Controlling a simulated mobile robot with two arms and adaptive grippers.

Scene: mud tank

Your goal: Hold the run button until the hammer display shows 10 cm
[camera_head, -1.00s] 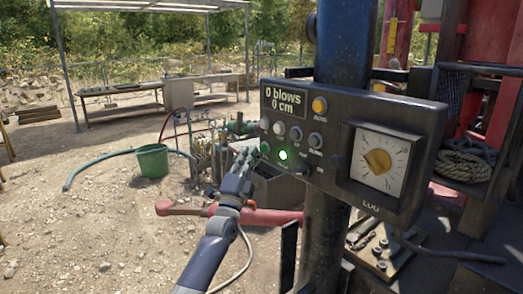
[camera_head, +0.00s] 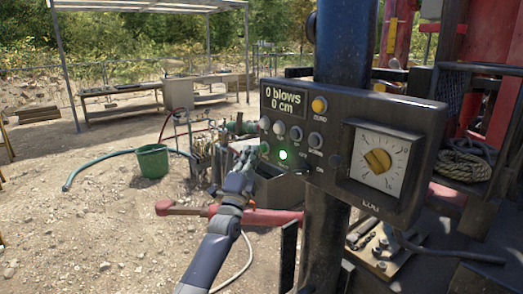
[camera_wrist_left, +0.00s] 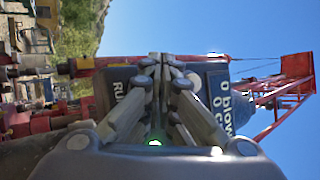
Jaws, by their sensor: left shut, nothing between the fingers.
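The dark control box (camera_head: 335,206) is fixed to the blue post. Its hammer display (camera_head: 284,101) reads "0 blows 0 cm". A green lamp (camera_head: 283,154) glows on its face, and a green button (camera_head: 264,148) shows at its lower left edge. My left gripper (camera_head: 249,154) is shut and empty, with its fingertips close to that left edge of the box. In the left wrist view the shut fingers (camera_wrist_left: 167,62) point at the panel, beside a label (camera_wrist_left: 122,92) starting "RU". The fingers hide what lies at their tips, so I cannot tell whether they touch a button.
A red bar (camera_head: 260,217) runs below the gripper. A green bucket (camera_head: 152,161) stands on open gravel to the left.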

